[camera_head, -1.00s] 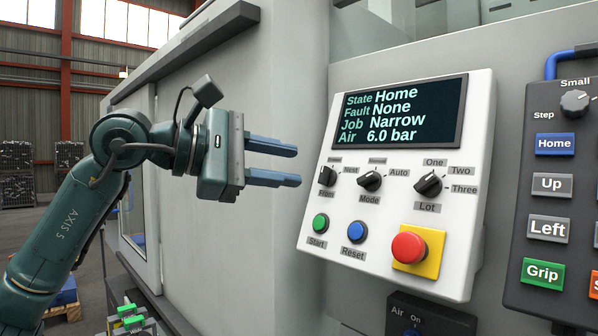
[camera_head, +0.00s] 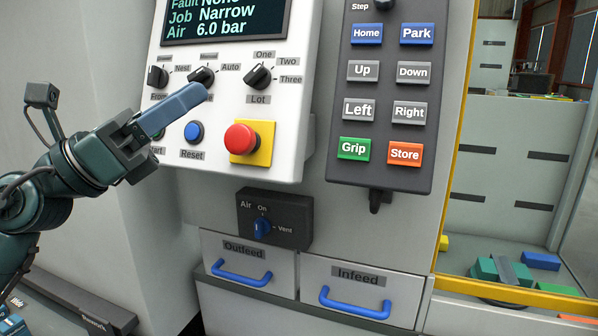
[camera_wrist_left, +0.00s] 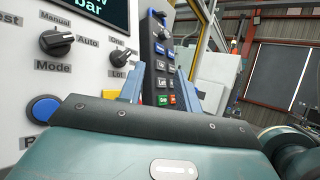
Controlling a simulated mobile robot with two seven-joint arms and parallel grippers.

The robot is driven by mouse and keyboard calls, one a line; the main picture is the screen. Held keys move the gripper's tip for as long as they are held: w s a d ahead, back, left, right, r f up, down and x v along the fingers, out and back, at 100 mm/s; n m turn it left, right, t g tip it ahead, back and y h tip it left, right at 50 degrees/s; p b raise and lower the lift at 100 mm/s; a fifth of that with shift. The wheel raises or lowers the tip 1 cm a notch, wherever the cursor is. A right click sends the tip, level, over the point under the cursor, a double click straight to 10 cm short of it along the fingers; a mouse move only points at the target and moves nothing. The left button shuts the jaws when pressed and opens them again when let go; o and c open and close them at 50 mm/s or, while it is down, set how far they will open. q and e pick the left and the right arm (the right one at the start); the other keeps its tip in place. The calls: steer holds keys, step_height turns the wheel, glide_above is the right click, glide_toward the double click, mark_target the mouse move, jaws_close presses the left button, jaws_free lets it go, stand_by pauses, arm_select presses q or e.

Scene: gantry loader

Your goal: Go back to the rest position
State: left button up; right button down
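My left gripper (camera_head: 176,108) points up and to the right in front of the white control panel (camera_head: 290,125), overlapping the Mode dial's label and the Start label. Its blue fingers line up in the head view, so one mostly hides the other. In the left wrist view both fingers (camera_wrist_left: 160,90) stand apart with nothing between them. Whether the fingertips touch the panel is unclear, but no button looks gripped. My right gripper is not in view.
The panel carries a red stop button (camera_head: 240,139), a blue Reset button (camera_head: 194,132) and a Lot dial (camera_head: 259,77). A dark pendant (camera_head: 387,180) hangs right. Below are an Air valve (camera_head: 263,226) and drawers with blue handles (camera_head: 355,303). A yellow-edged opening shows coloured blocks (camera_head: 541,261).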

arm_select(q)
steer(key=w+a+f+n+t+y, duration=0.25)
steer(key=f+n+t+y, duration=0.35)
steer(key=n, duration=0.7)
steer(key=w+a+f+n+t+y, duration=0.2)
steer(key=a+f+n+t+y, duration=0.25)
steer(key=n+t+y, duration=0.65)
steer(key=s+a+f+n+g+y, duration=0.25)
steer(key=f+n+g, duration=0.35)
steer(key=f+n, duration=0.45)
steer(key=s+a+f+n+g+y, duration=0.15)
steer(key=f+n+g+y, duration=0.4)
steer(key=f, duration=0.85)
steer(key=s+d+f+n+g+h, duration=0.2)
steer(key=s+f+n+g, duration=0.3)
steer(key=s+f, duration=0.5)
steer(key=s+d+f+n+g+h, duration=0.2)
steer(key=s+f+g, duration=0.55)
steer(key=s, duration=0.35)
steer(key=w+d+f+m+t+h+p, duration=0.1)
steer(key=w+d+t+h+p, duration=0.1)
steer(key=w+d+t+p, duration=0.3)
steer(key=shift+w+d+f+t+h+p, duration=0.4)
steer(key=shift+w+t, duration=0.3)
steer(key=shift+t, duration=0.5)
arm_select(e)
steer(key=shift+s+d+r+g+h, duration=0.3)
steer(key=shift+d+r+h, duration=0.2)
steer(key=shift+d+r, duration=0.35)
